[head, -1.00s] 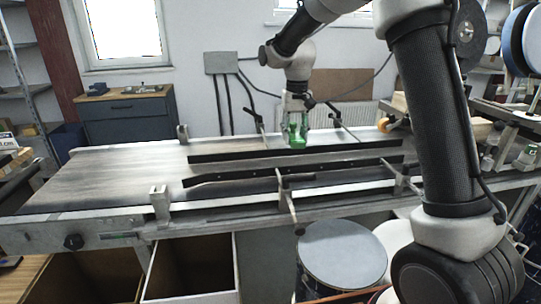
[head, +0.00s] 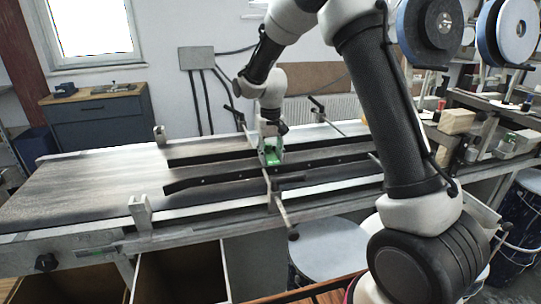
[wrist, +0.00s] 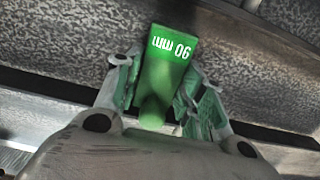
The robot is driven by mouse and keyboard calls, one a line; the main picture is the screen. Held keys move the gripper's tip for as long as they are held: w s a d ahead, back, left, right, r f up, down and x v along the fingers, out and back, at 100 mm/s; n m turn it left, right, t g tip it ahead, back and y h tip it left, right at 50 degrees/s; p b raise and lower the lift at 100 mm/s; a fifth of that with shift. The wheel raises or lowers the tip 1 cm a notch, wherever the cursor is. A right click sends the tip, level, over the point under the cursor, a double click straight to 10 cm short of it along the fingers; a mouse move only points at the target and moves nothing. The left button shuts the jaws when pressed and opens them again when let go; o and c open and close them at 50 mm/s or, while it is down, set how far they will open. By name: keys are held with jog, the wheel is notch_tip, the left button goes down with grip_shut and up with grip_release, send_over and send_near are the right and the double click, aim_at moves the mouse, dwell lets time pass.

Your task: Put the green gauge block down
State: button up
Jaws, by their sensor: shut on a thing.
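The green gauge block (wrist: 166,70) is between the fingers of my gripper (wrist: 165,95) in the wrist view. White "90 mm" lettering shows on its face. In the head view my gripper (head: 270,156) is over the conveyor (head: 95,183), and the green block (head: 272,157) shows between its fingers, close to the dark guide rails. I cannot tell whether the block's lower end touches the belt.
Two black guide rails (head: 240,177) run along the belt, with clamp posts and rods (head: 279,205) at its edges. The left part of the belt is clear. Open boxes (head: 180,275) and a round grey-topped drum (head: 335,245) stand below the front edge.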

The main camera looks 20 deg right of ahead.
aim_at(271, 157)
jog(key=o, duration=1.2)
jog(key=shift+f, duration=0.1)
notch_tip(271, 157, up, 12)
jog(key=r, duration=0.1)
jog(key=s+d+r+t, duration=0.1)
jog(key=s+d+r, duration=0.4)
jog(key=s, duration=0.1)
jog(key=s+d+t, duration=0.1)
jog(key=s+d, duration=0.2)
jog(key=s, duration=0.6)
jog(key=s+d+t, duration=0.1)
jog(key=s+d, duration=0.2)
jog(key=s, duration=0.6)
jog(key=s+d+r+t, duration=0.1)
jog(key=s+d, duration=0.3)
jog(key=s, duration=0.6)
